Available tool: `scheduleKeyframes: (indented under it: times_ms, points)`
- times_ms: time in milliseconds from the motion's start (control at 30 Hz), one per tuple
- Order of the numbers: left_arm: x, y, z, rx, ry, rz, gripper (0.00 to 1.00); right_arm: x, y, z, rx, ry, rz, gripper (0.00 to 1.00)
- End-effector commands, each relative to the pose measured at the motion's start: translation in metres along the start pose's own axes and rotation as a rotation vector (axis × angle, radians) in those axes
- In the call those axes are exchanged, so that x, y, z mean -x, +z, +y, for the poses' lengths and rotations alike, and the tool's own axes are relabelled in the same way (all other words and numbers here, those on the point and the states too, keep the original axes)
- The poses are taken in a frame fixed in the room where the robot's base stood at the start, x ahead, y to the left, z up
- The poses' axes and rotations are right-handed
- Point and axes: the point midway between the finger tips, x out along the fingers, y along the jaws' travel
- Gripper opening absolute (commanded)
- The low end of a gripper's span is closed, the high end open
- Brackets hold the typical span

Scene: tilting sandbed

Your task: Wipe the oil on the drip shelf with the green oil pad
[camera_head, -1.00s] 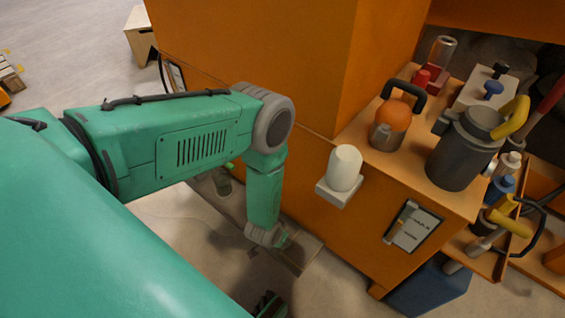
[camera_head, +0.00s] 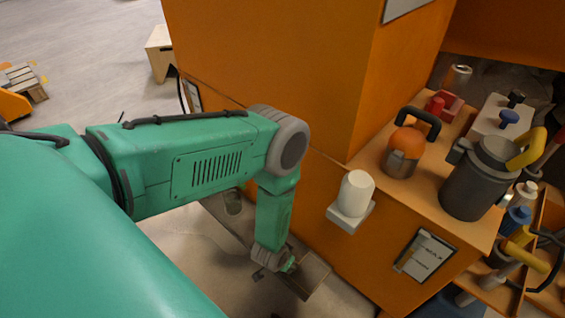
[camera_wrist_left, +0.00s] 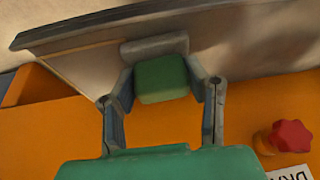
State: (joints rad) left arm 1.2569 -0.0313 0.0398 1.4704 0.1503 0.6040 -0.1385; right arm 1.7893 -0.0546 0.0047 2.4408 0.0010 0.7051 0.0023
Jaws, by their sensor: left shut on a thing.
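My left gripper (camera_head: 284,264) hangs low beside the orange cabinet, over the drip shelf (camera_head: 312,277). In the left wrist view my gripper (camera_wrist_left: 165,85) is shut on the green oil pad (camera_wrist_left: 160,79), a small green block between the two fingers. A grey plate (camera_wrist_left: 154,47) lies just beyond the pad, beside the shelf's long edge (camera_wrist_left: 120,27). I cannot tell whether the pad touches the shelf. No oil can be made out clearly. My right gripper is not in view.
The orange cabinet (camera_head: 270,50) stands close beside the arm. A white cylinder (camera_head: 355,190) sits on a small ledge. An orange-topped container (camera_head: 404,150) and a grey jug (camera_head: 478,180) stand on the cabinet's top. A red knob (camera_wrist_left: 291,136) shows in the wrist view.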

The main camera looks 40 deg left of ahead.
Motion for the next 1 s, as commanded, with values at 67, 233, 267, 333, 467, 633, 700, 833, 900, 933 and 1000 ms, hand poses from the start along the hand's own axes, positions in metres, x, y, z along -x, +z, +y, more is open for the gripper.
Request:
scheduleKeyframes:
  times_ms: [67, 233, 267, 333, 467, 633, 700, 833, 900, 933, 1000]
  points:
    - [-0.002, -0.005, 0.001, -0.001, 0.000, 0.003, 0.00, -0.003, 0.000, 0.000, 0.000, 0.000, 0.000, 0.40]
    - [-0.004, -0.011, 0.001, -0.001, 0.001, 0.006, 0.00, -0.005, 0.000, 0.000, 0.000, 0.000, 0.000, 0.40]
    - [-0.005, -0.013, 0.001, -0.001, 0.001, 0.007, 0.00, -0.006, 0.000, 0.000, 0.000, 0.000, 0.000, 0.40]
    - [-0.008, -0.018, 0.002, -0.002, 0.001, 0.008, 0.00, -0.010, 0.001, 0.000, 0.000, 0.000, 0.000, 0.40]
    - [-0.013, -0.029, 0.003, -0.002, 0.001, 0.010, 0.00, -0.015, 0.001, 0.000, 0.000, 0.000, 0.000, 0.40]
    - [-0.017, -0.040, 0.004, -0.001, 0.001, 0.009, 0.00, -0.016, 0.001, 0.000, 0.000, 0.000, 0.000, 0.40]
    - [-0.018, -0.041, 0.004, -0.001, 0.001, 0.007, 0.00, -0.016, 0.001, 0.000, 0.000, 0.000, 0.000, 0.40]
    - [-0.018, -0.041, 0.004, -0.001, 0.001, 0.008, 0.00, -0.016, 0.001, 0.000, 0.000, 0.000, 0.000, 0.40]
    - [-0.018, -0.041, 0.004, -0.001, 0.001, 0.008, 0.00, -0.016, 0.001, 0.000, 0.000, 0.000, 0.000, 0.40]
    - [-0.017, -0.041, 0.004, -0.001, 0.001, 0.008, 0.00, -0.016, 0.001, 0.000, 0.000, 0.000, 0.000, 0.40]
    - [-0.016, -0.042, 0.004, -0.001, 0.001, 0.008, 0.00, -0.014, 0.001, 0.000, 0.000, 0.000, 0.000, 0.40]
